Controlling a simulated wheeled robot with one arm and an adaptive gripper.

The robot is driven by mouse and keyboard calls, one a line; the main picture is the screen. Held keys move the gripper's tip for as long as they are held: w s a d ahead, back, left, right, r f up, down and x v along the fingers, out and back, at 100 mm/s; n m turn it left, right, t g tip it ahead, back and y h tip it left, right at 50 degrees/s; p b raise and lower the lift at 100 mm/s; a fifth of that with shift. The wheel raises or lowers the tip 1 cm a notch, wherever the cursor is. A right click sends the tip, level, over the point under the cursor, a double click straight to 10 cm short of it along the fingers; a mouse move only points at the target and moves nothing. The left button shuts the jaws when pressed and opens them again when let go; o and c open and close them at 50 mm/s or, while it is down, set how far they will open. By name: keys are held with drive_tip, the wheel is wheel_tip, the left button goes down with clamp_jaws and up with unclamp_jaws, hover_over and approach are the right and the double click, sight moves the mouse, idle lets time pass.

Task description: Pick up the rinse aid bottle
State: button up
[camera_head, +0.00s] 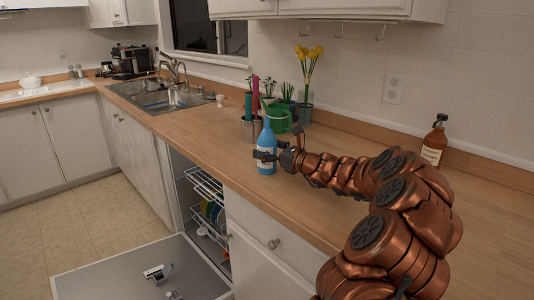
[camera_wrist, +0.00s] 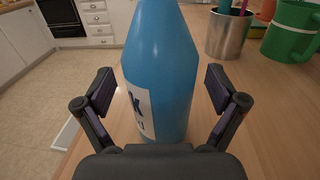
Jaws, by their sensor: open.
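The rinse aid bottle is a blue bottle (camera_head: 267,146) with a white label, standing upright on the wooden counter near its front edge. In the wrist view the blue bottle (camera_wrist: 162,70) fills the middle, with its top out of frame. My gripper (camera_head: 266,157) is at the lower part of the bottle in the head view. In the wrist view my gripper (camera_wrist: 160,92) is open, with one finger on each side of the bottle. A gap shows between the bottle and the right finger; the left finger is close to the label side.
A metal utensil holder (camera_head: 251,130) and a green mug (camera_head: 278,120) stand just behind the bottle. Potted plants and a vase of yellow flowers (camera_head: 304,105) stand by the wall. A brown bottle (camera_head: 434,143) is at the right. The dishwasher door (camera_head: 140,268) hangs open below.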

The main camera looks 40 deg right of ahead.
drive_tip(key=c, duration=1.5)
